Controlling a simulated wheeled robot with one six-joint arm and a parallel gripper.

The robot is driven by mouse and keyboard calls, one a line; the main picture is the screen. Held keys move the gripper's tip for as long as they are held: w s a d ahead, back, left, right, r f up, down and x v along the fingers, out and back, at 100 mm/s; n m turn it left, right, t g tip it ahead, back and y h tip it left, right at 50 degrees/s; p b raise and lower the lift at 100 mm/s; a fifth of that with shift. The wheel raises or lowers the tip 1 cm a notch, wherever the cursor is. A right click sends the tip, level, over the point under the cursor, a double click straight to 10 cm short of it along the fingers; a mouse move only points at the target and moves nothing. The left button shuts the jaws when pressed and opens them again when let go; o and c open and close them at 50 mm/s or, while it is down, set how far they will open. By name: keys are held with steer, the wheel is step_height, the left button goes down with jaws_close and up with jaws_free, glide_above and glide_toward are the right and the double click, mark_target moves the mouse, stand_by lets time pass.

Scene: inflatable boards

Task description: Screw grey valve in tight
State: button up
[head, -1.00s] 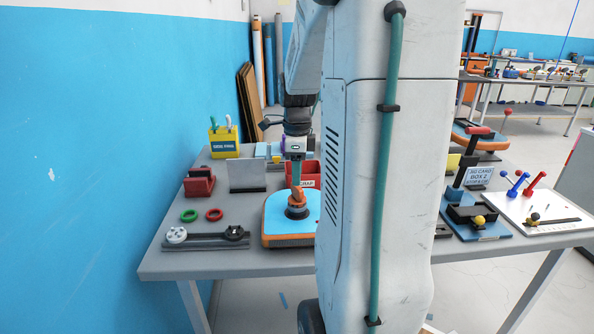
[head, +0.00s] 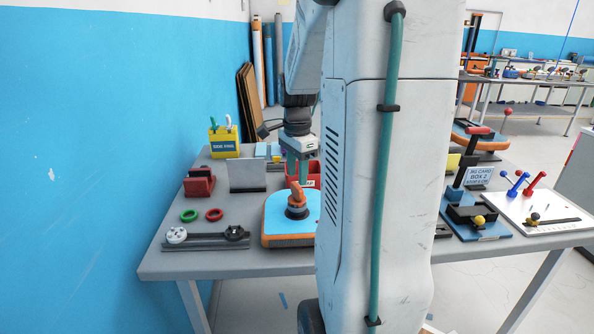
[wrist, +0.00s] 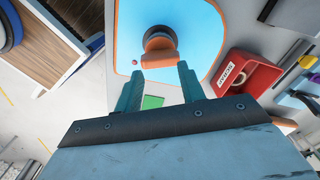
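A blue board (head: 280,218) with an orange edge lies on the grey table. A dark grey round valve (head: 297,211) sits upright on it, with an orange handle (head: 297,193) on top. In the wrist view the orange handle (wrist: 158,59) lies just beyond my fingertips, with the round valve top (wrist: 160,40) behind it. My gripper (head: 300,180) is above the handle, apart from it and empty. In the wrist view the two teal fingers of my gripper (wrist: 158,80) are spread, with a gap between them. How deep the valve's thread sits is hidden.
A rack (head: 205,242) with a white and a black round part lies left of the board. Green and red rings (head: 214,214) lie behind it. A red bin (wrist: 248,75) stands close to the board. My arm column hides the board's right side.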

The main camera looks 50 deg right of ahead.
steer(key=shift+n, duration=0.4)
steer(key=n, duration=0.3)
steer(key=shift+n, duration=0.3)
steer(key=shift+n, duration=0.3)
steer(key=n, duration=0.3)
steer(key=shift+n, duration=0.3)
steer(key=shift+n, duration=0.3)
